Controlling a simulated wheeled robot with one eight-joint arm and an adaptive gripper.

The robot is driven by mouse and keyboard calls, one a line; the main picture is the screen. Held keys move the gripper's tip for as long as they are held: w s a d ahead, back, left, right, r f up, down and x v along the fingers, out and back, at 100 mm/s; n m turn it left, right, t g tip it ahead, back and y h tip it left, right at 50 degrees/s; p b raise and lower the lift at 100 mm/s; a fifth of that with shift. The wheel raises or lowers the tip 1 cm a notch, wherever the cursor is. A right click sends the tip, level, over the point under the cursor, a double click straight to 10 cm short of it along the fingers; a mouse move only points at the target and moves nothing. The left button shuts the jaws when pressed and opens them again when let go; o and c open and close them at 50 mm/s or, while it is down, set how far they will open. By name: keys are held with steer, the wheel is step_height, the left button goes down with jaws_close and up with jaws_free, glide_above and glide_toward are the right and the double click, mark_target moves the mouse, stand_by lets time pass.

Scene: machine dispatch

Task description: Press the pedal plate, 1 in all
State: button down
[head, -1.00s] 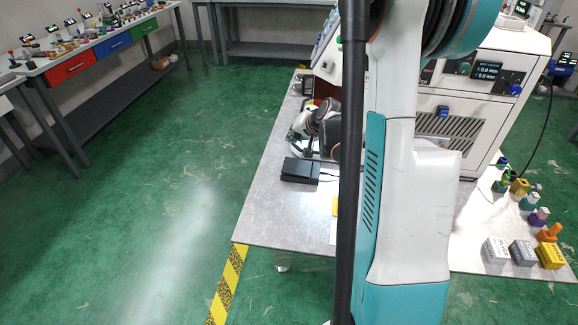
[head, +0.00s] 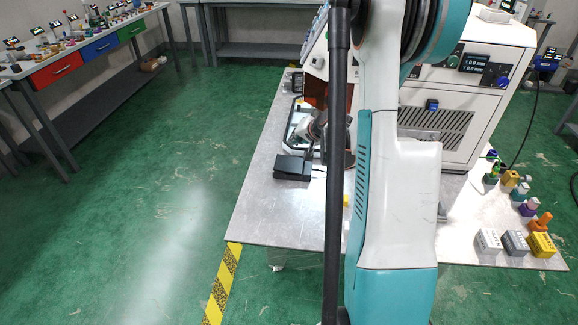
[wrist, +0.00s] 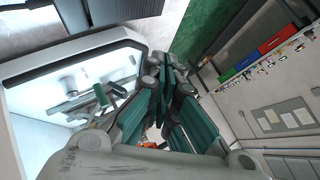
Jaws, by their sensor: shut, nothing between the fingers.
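The pedal (head: 293,167) is a low black box lying on the grey metal table, left of my arm in the head view. A dark ridged block at the top of the wrist view (wrist: 133,9) may be the same pedal, cut off by the edge. My gripper (head: 314,128) is just behind and above the pedal in the head view, partly hidden by my arm and a black post. In the wrist view my gripper (wrist: 166,84) has its teal-padded fingers closed together with nothing between them. I see no contact with the pedal.
A white machine (head: 468,95) stands behind my arm. Small coloured parts (head: 512,180) and several blocks (head: 515,243) sit at the table's right. The table front (head: 270,215) is clear left of my arm.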

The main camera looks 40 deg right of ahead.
mark_target(293, 163)
steer(key=shift+w+a+f+b, duration=0.15)
steer(key=shift+f+b, duration=1.05)
steer(key=shift+f, duration=0.6)
steer(key=shift+w+a+f+b, duration=0.1)
steer(key=shift+f+b, duration=1.1)
steer(key=shift+f, duration=0.55)
steer(key=shift+f, duration=0.1)
steer(key=shift+f+b, duration=0.3)
steer(key=shift+b, duration=0.15)
steer(key=shift+a+f+b, duration=0.15)
steer(key=shift+f+b, duration=0.45)
steer(key=shift+f, duration=0.05)
steer(key=shift+r+p, duration=0.7)
steer(key=shift+r, duration=0.35)
steer(key=shift+r, duration=0.1)
steer(key=shift+s+d+r+p, duration=0.15)
steer(key=shift+r+p, duration=0.65)
steer(key=shift+r, duration=0.4)
steer(key=shift+s+d+r+p, duration=0.15)
steer(key=shift+r+p, duration=0.65)
steer(key=shift+r, duration=0.4)
steer(key=shift+w, duration=0.15)
